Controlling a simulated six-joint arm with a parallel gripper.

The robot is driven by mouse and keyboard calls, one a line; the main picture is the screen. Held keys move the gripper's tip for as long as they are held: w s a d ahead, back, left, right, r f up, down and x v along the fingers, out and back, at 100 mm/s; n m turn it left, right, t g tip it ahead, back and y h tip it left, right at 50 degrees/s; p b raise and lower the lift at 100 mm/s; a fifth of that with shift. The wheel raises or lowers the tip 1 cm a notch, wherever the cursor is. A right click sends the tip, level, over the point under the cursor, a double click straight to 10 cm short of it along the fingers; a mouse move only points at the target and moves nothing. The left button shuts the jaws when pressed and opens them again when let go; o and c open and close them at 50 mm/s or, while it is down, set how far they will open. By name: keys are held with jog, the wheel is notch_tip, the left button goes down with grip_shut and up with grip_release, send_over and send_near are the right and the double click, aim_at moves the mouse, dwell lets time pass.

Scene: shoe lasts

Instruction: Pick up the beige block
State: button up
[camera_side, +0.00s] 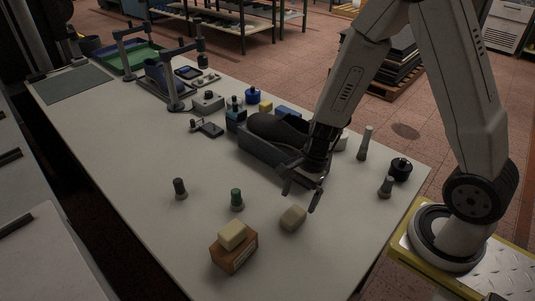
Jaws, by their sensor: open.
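A small beige block (293,218) lies on the white table near its front right part. My gripper (300,198) is open and empty, with its two dark fingers pointing down. In this view the fingers appear just above and behind the block; I cannot tell the exact gap. Another pale beige piece (232,234) sits on top of a brown wooden block (234,254) to the left of the first one.
A green-topped peg (237,199) and a dark-topped peg (180,188) stand to the left. A grey bin (262,152) with a dark shoe last is behind my gripper. Pegs (386,187) stand at right. The table's left front is clear.

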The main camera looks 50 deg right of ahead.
aim_at(294, 214)
jog(key=shift+f, duration=0.15)
jog(key=shift+x, duration=2.45)
jog(key=shift+s+a, duration=0.15)
jog(key=shift+a, duration=0.05)
jog(key=c, duration=1.3)
jog(key=shift+c, duration=0.2)
jog(key=shift+r, duration=5.05)
